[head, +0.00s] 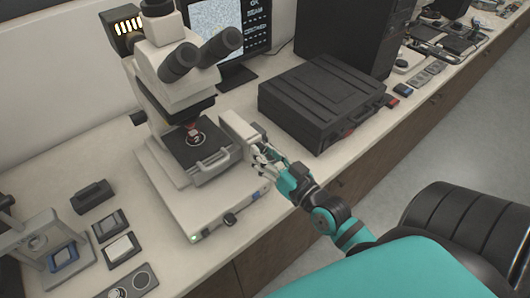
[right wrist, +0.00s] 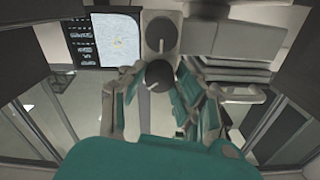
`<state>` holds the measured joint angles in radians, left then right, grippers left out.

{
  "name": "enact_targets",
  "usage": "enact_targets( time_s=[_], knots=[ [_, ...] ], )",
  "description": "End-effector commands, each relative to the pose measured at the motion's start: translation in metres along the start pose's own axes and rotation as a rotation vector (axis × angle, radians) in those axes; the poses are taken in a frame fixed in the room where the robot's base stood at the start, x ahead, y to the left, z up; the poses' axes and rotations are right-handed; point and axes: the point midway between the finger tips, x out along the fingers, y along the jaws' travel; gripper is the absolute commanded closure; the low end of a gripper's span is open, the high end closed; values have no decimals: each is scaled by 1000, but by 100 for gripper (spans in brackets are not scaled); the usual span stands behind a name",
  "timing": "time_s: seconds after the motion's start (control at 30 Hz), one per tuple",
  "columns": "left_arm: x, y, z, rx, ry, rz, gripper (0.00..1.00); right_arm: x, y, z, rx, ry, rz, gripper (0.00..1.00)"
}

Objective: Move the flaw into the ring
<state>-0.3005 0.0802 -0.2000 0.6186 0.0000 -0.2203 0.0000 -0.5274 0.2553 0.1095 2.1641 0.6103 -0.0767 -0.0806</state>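The microscope (head: 178,60) stands on a white base, with a dark stage (head: 178,153) under its lens. A small pale ring-shaped spot (head: 195,139) shows on the stage below the lens. The monitor (head: 228,18) behind it shows a speckled picture; in the right wrist view the monitor screen (right wrist: 118,38) has a small yellowish mark. I cannot make out a flaw. My right gripper (head: 258,156) is at the right side of the stage. Its fingers (right wrist: 160,95) are apart, with a round dark knob (right wrist: 159,75) between and beyond them; contact is unclear. My left gripper is out of view.
A black ribbed case (head: 318,100) stands right of the microscope, with a dark computer tower (head: 350,35) behind it. A small press (head: 45,240) and several flat plates (head: 120,248) are at the lower left. The counter's front edge runs below the microscope.

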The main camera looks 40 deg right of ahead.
Motion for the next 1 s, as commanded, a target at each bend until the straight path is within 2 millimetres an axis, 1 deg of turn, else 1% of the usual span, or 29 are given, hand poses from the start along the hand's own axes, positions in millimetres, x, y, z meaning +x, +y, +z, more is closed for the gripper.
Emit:
enact_targets(
  time_s=[0.03,0.13,0.17,0.4,0.53,0.67,0.9,1.0],
  knots=[
    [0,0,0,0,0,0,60,0,0,-1,-1,2,0,61],
    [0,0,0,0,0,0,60,0,0,0,-1,1,0,48],
    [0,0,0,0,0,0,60,0,0,0,-1,1,0,46],
    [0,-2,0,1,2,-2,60,0,0,0,-1,0,0,46],
    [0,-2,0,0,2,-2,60,-7,0,1,-2,-3,1,46],
    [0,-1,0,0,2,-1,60,-26,0,2,-3,-5,1,46],
    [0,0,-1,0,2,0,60,-75,0,2,-3,-7,0,46],
    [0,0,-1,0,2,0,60,-92,0,1,-3,-6,-1,46]
  ],
)
